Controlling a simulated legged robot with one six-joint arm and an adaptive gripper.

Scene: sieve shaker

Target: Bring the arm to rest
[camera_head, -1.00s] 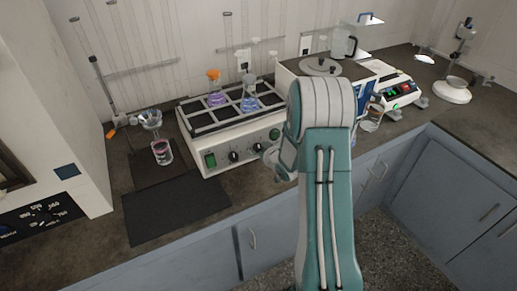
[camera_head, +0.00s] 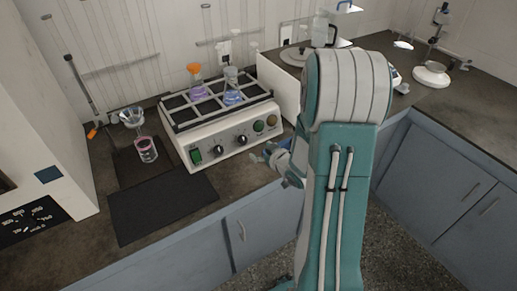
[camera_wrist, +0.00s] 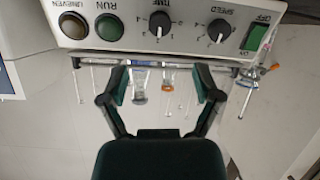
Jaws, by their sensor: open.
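My gripper (camera_wrist: 160,82) is open and empty in the wrist view, its two dark fingers spread apart. In the head view my gripper (camera_head: 270,155) is partly hidden by my own arm, just in front of the shaker's right end. My teal and white arm stands folded upright at the right of the middle in the head view. The shaker (camera_head: 222,134) is a pale box with a dark grid top. Its control panel (camera_wrist: 185,22) appears upside down at the top of the wrist view, beyond the fingers.
Two flasks, one with an orange top (camera_head: 195,78) and one with blue liquid (camera_head: 232,92), stand on the shaker. A dark mat (camera_head: 163,204) lies in front. Blue cabinets (camera_head: 185,262) are below the counter.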

